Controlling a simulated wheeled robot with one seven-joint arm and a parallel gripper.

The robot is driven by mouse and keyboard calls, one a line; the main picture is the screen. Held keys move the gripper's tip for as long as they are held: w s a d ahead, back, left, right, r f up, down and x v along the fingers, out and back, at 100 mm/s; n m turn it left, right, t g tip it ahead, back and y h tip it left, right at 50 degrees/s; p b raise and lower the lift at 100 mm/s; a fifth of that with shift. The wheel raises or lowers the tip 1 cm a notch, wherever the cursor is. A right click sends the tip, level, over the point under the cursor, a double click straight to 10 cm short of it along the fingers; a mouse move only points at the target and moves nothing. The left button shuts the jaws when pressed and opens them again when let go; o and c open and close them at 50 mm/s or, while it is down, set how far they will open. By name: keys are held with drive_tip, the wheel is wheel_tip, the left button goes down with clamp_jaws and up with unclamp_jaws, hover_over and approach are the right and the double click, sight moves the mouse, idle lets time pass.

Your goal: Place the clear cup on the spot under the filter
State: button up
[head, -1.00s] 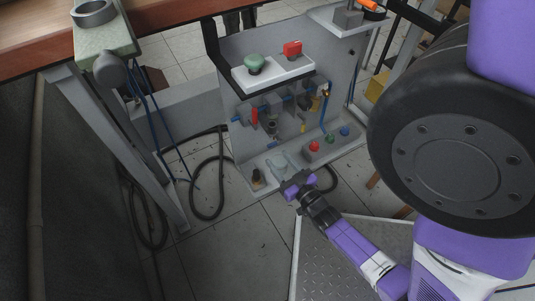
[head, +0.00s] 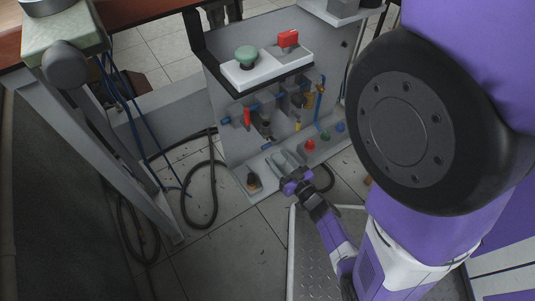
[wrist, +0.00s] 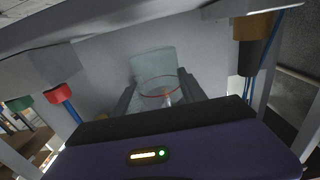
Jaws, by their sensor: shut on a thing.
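My gripper (head: 285,161) reaches over the pale ledge at the foot of the grey pneumatic panel. In the wrist view its two dark fingers (wrist: 159,97) stand on either side of the clear cup (wrist: 152,64), shut on it. The cup is see-through, with a thin red ring showing. In the head view the cup is hard to make out between the fingers. A dark cylinder on the panel (head: 267,129), apparently the filter, hangs above and a little left of the fingers. The spot under it cannot be told clearly.
A black fitting with a brown base (head: 253,182) stands on the ledge left of my gripper. Red (head: 310,145), green and blue buttons stand to the right. Valves and blue pipes line the panel above.

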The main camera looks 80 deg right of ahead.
drive_tip(key=b+x, duration=0.1)
drive_tip(key=x, duration=0.5)
drive_tip(key=shift+w+d, duration=0.3)
drive_tip(key=shift+d, duration=0.2)
wheel_tip(320, 180, down, 3)
drive_tip(key=shift+s+a+r+b, duration=0.1)
drive_tip(key=shift+b, duration=1.1)
drive_tip(key=shift+f, duration=0.35)
drive_tip(key=shift+f, duration=0.1)
drive_tip(key=o, duration=1.5)
